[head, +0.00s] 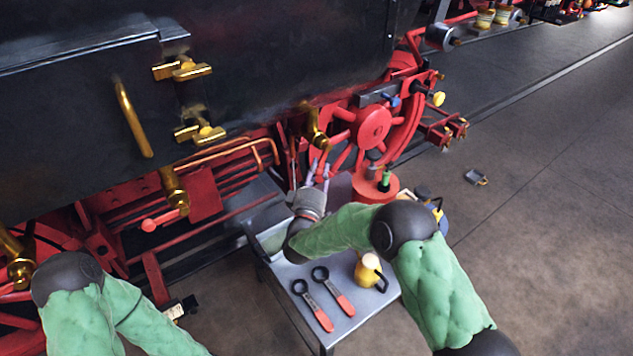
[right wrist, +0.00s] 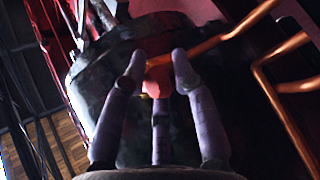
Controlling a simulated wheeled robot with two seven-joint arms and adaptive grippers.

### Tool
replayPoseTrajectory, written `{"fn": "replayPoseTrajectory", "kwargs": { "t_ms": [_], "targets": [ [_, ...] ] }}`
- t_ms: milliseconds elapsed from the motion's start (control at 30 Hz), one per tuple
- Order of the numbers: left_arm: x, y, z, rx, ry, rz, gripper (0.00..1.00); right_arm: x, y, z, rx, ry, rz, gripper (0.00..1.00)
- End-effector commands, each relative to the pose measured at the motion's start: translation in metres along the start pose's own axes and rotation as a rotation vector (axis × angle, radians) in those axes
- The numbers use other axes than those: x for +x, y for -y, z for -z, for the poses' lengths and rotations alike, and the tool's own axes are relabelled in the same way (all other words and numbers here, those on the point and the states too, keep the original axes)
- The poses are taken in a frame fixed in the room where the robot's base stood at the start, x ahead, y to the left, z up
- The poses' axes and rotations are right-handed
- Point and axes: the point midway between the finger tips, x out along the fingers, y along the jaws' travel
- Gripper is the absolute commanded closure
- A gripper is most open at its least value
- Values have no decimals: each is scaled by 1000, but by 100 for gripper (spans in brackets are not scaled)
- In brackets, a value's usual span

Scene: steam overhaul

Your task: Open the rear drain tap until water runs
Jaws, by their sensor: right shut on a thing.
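A brass drain tap (head: 316,128) hangs under the dark side of the engine, left of the red wheel. My right gripper (head: 318,172) is just below it, fingers pointing up. In the right wrist view, its fingers (right wrist: 157,75) close around a small red knob (right wrist: 152,88), with brass behind it. The fingers partly hide the knob, and the lever's angle is hard to tell. No running water shows. A second brass tap (head: 174,188) with a red-knobbed lever (head: 160,220) is farther left. My left arm shows at the lower left; its gripper is out of view.
A grey cart (head: 330,318) below my right forearm carries two red-handled wrenches (head: 318,298) and a yellow oil can (head: 369,270). A red round stand (head: 375,190) is beside the wheel (head: 374,125). Copper pipes (head: 225,153) run left of the gripper.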

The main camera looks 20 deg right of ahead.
Motion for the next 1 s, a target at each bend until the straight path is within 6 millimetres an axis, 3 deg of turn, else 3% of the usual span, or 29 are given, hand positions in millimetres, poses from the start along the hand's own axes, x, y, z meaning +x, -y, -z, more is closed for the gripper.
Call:
{"fn": "replayPoseTrajectory", "kwargs": {
  "t_ms": [200,500,1000],
  "targets": [
    [28,10,2,0,-1,0,48,7,5,-16,-117,-95,-97,100],
    [53,19,2,0,-1,0,48,16,3,-25,-232,-194,-189,100],
    [61,22,3,0,-1,0,48,21,0,-27,-286,-239,-230,100]
  ]
}}
